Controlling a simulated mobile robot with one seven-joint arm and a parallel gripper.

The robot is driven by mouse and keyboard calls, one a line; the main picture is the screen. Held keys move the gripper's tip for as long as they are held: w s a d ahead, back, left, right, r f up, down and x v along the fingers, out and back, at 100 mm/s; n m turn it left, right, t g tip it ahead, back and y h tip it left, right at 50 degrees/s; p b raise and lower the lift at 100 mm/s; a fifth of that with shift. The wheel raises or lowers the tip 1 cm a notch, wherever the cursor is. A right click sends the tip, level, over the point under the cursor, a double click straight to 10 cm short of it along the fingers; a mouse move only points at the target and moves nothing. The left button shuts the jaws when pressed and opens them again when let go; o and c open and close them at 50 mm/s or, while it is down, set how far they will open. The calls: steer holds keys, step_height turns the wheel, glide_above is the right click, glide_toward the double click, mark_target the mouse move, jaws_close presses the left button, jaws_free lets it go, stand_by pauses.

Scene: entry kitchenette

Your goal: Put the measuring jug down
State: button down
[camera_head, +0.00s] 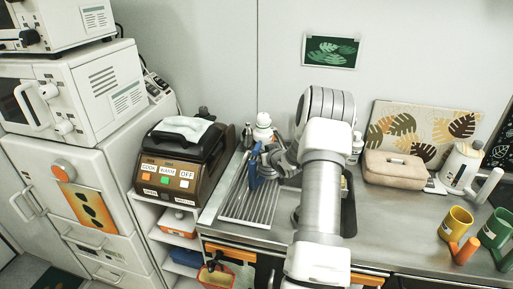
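My arm comes up from the bottom edge and bends down at its top toward the left side of the counter. My gripper (262,161) is low over the ribbed metal draining area (236,205), small and partly hidden by my arm. A narrow blue piece (253,173) shows at it; I cannot tell whether this is a finger or a held thing. I cannot make out a measuring jug at the gripper or tell whether the fingers are open or shut.
A white bottle-like thing (263,127) stands behind the gripper. A brown cooker (180,160) is to the left. To the right are a beige case (394,170), a white jug-shaped vessel (461,166), a yellow mug (455,224) and a green mug (495,229). The counter (393,222) before the case is clear.

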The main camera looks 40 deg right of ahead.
steer(key=shift+a+r, duration=0.1)
steer(key=shift+a, duration=0.05)
steer(key=c, duration=1)
jaws_free()
steer(key=v, duration=1.2)
steer(key=shift+b, duration=0.35)
